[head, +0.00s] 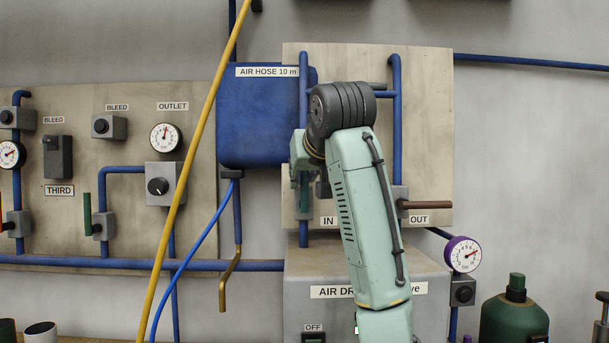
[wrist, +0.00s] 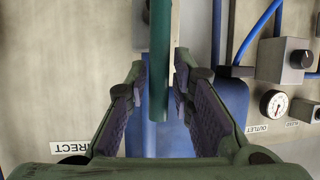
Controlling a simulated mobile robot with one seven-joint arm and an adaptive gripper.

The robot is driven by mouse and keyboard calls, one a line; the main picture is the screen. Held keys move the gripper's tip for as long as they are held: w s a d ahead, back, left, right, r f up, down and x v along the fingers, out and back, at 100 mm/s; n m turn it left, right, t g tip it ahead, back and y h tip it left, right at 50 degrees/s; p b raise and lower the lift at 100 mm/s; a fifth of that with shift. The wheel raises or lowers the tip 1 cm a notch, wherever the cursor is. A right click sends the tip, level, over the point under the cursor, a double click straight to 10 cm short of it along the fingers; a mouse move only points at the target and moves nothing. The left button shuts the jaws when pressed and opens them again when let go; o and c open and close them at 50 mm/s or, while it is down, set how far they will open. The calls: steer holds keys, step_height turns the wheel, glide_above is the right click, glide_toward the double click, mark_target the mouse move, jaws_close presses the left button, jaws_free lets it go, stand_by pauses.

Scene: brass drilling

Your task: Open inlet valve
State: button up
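The inlet valve's green lever (wrist: 160,60) runs between my gripper's two fingers in the wrist view. My gripper (wrist: 160,85) is open, with one finger on each side of the lever and narrow gaps showing; I cannot tell whether either finger touches it. In the head view my gripper (head: 304,180) is at the left of the air dryer panel (head: 430,110), above the IN label (head: 327,221).
The outlet valve's brown handle (head: 425,205) sticks out sideways to the right, above the OUT label (head: 419,219). A yellow hose (head: 197,150) and a blue hose (head: 190,255) hang left of my arm. A blue hose box (head: 260,120) is close on the left.

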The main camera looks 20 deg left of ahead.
steer(key=shift+o, duration=1.1)
steer(key=v, duration=1.2)
